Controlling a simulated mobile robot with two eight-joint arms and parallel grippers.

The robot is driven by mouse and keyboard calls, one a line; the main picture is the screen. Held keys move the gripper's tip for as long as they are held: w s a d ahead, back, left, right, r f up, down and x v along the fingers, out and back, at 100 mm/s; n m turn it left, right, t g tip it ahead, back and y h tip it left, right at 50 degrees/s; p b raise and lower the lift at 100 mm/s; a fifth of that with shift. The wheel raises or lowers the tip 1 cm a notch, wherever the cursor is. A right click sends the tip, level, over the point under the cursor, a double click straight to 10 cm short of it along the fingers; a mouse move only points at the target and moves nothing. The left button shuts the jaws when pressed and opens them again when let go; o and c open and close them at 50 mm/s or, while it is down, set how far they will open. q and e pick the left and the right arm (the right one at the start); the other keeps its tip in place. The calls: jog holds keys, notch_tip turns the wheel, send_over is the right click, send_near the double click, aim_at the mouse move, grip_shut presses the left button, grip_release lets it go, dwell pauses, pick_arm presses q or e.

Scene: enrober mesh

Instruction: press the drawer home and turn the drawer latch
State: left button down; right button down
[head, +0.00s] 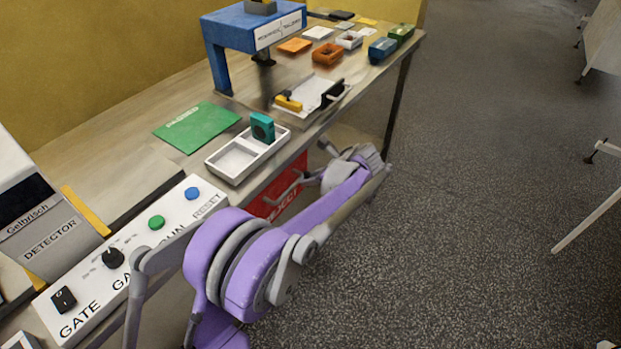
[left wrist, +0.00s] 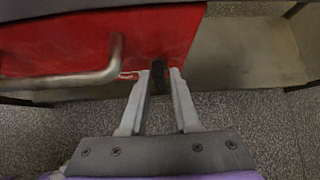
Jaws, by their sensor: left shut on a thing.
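The red drawer (head: 268,204) sits under the table's front edge, with white lettering partly hidden by my left arm. In the left wrist view its red front (left wrist: 60,42) fills the upper left, with a grey bar handle (left wrist: 112,62). The small dark drawer latch (left wrist: 158,70) is at the right part of the front. My left gripper (left wrist: 159,78) has its fingers on either side of the latch, shut on it. In the head view the left gripper (head: 322,162) is at the drawer's right end, its fingertips partly hidden. My right gripper is not in view.
A white tray (head: 225,165) with a teal block (head: 262,127) stands on the table above the drawer. A control panel (head: 85,305) with knobs and buttons lies to the left.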

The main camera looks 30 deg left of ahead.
pick_arm(q)
jog(key=c, duration=0.9)
grip_release()
jog(key=p+v, duration=0.1)
jog(key=v, duration=1)
jog(key=shift+a+p, duration=0.1)
jog(key=shift+p, duration=0.2)
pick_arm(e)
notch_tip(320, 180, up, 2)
pick_arm(q)
jog(key=shift+s, duration=0.1)
